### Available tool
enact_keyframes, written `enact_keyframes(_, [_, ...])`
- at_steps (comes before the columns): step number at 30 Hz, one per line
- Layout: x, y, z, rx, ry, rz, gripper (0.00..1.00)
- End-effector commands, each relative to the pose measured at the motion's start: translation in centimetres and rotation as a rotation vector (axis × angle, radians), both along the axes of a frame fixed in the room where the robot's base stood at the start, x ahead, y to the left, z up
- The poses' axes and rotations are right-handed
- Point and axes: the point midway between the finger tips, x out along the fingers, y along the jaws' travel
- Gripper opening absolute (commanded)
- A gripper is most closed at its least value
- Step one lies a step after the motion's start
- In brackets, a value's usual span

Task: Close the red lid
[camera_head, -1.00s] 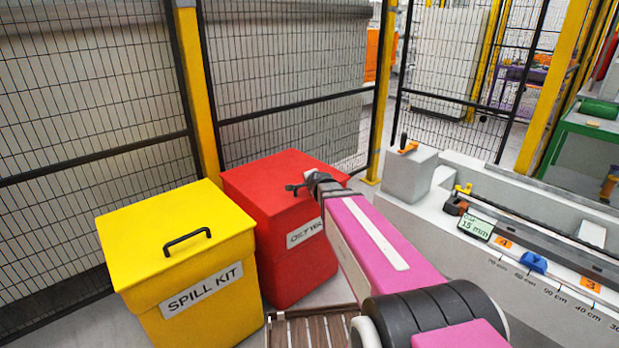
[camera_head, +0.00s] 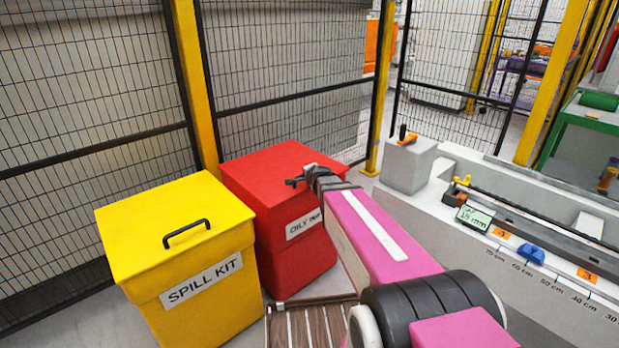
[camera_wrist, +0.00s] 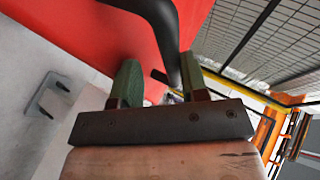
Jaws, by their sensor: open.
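The red lid (camera_head: 264,168) lies flat on top of the red bin (camera_head: 302,268) in the head view. No gap between lid and bin shows in this view. My gripper (camera_head: 292,182) is at the lid's right part, over its top face. In the wrist view, the lid's red surface (camera_wrist: 75,30) fills the upper left, and its black handle (camera_wrist: 172,30) curves down between the two green fingers of my gripper (camera_wrist: 160,84). The fingers are open, one on each side of the handle. My arm hides the bin's right side and part of its label.
A yellow spill kit bin (camera_head: 190,285) with a black handle stands close on the left. A mesh fence (camera_head: 285,105) runs behind both bins. A long grey machine bed (camera_head: 480,235) stands on the right. A slatted wooden platform (camera_head: 312,325) is in front of the red bin.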

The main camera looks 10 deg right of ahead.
Motion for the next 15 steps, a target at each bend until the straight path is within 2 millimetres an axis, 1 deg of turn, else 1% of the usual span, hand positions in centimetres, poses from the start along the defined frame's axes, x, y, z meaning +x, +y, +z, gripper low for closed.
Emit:
enact_keyframes(1, [-0.7,-0.1,-0.3,-0.004,0.019,0.003,0.42])
enact_keyframes(5, [-2.3,-0.3,0.6,-0.003,0.017,0.004,0.42])
enact_keyframes(15, [-7.7,-0.9,4.1,-0.002,0.003,0.001,0.42])
